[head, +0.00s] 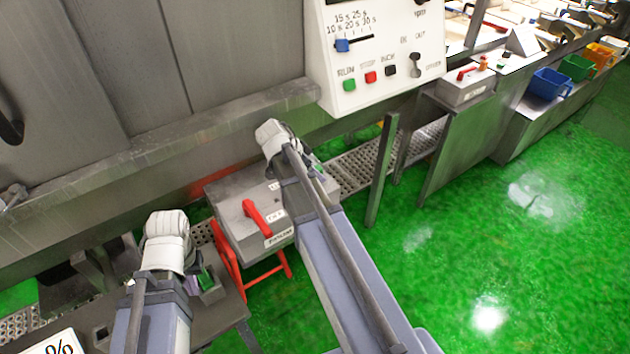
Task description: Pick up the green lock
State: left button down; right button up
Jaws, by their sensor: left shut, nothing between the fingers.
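I cannot make out a green lock for certain. My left gripper (207,283) is at the lower left, over the dark metal table, beside a small grey block. It is shut and empty, and small green and purple patches show at it. My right gripper (314,167) is mostly hidden by its own wrist and arm, at the right edge of a grey switch box (232,204). Small green and purple patches show there too, and I cannot tell whether its fingers are open. The switch box has a red rotary handle (257,218).
A white control panel (375,62) with green, red and black buttons hangs above. A second grey box with a red handle (464,86) stands at the upper right. A metal post (382,170) rises right of my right arm. The green floor (470,240) at the right is clear.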

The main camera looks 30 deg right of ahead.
jog(key=shift+d+f, duration=0.3)
jog(key=shift+f, duration=0.3)
jog(key=shift+r, duration=0.1)
grip_shut()
